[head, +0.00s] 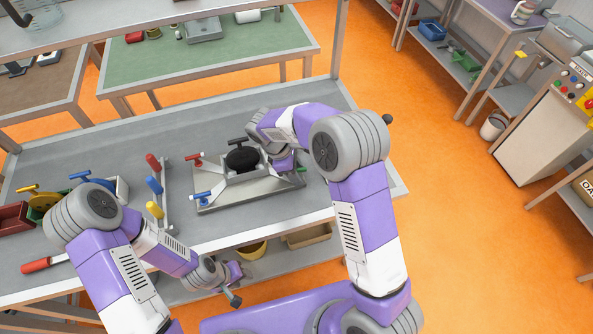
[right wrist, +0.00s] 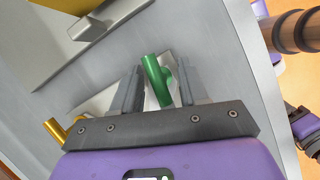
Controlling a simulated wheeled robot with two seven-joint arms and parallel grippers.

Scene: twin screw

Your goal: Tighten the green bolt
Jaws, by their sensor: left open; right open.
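The green bolt (right wrist: 156,80) has a T-shaped handle. In the right wrist view it shows between the two fingers of my right gripper (right wrist: 158,72), which is open, with a gap on each side of the handle. In the head view only a small part of the green bolt (head: 301,169) shows, at the right side of a grey metal fixture (head: 240,199); my right arm hides most of it. My left gripper (head: 234,285) is open and empty, low in front of the table edge, away from the fixture.
The fixture holds a black round part (head: 242,159) and has a red bolt (head: 195,157) and a blue bolt (head: 202,196). The grey table (head: 120,130) is clear behind the fixture.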

